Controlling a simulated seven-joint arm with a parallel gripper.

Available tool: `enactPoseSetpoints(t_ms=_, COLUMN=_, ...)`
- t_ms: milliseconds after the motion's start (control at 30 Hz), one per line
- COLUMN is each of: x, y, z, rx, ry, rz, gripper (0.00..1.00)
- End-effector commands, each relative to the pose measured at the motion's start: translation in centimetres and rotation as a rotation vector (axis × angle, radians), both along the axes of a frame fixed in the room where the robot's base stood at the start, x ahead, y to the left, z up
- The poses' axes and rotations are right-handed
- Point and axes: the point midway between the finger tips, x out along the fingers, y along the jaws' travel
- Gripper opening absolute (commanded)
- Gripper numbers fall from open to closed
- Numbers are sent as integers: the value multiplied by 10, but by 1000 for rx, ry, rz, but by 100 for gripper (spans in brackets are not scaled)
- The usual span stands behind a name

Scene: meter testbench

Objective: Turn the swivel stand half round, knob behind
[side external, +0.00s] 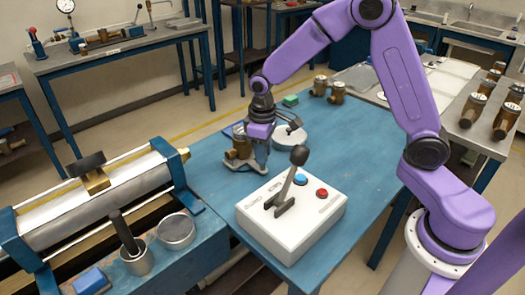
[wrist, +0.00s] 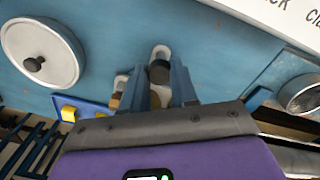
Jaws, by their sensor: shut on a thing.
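The swivel stand (side external: 240,163) is on the blue bench, a low grey base with a brass meter body (side external: 240,147) on it. My gripper (side external: 261,160) points down at the stand's right side in the side view. In the wrist view my gripper (wrist: 163,88) has its two fingers on either side of a dark upright knob (wrist: 159,72) and is shut on it. The knob sits on a pale arm of the stand (wrist: 161,51). Most of the stand is hidden behind my gripper there; a little brass and pale metal shows left of the fingers.
A white control box (side external: 292,215) with a lever and blue and red buttons stands in front of the stand. A round grey disc (wrist: 42,55) with a small knob lies close by. Brass meters (side external: 328,90) and a green block (side external: 290,100) are farther back.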

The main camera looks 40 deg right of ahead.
Motion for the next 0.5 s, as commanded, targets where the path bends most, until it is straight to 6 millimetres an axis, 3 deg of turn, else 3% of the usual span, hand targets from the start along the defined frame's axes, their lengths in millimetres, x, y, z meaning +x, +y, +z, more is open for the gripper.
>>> enactPoseSetpoints(t_ms=33, x=0, y=-2, z=0, rx=-3, ry=0, rz=2, gripper=35)
enactPoseSetpoints(t_ms=100, x=0, y=-2, z=0, rx=-3, ry=0, rz=2, gripper=54)
enactPoseSetpoints(t_ms=500, x=1, y=-1, z=7, rx=-1, ry=-3, rz=-1, gripper=54)
